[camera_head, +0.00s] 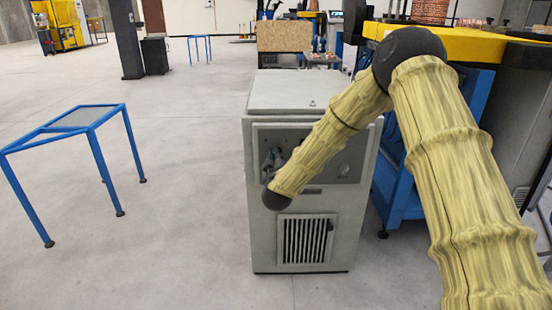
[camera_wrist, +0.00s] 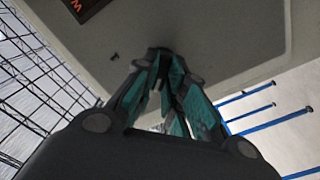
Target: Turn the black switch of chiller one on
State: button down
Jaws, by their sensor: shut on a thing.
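Chiller one appears to be the grey cabinet (camera_head: 260,225) standing upright in the middle of the head view, with a control panel (camera_head: 348,160) on its upper front and a vent grille below. My gripper (camera_head: 272,160) is at the left part of that panel, partly covered by my arm. In the wrist view my gripper (camera_wrist: 167,58) has its teal-padded fingers drawn together, with the tips against the grey panel face (camera_wrist: 215,45). The black switch is hidden between or behind the fingertips; its position cannot be seen.
A blue-framed table (camera_head: 85,120) stands to the left on open floor. A blue machine frame with a yellow top (camera_head: 455,45) stands close on the right, beside my arm. A red-lettered dark label (camera_wrist: 82,8) is on the panel. A wooden box (camera_head: 283,37) stands behind the cabinet.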

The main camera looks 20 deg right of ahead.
jog(key=shift+d+m, duration=0.2)
jog(key=shift+m, duration=8.6)
jog(key=c, duration=1.5)
grip_release()
jog(key=shift+s+d, duration=0.1)
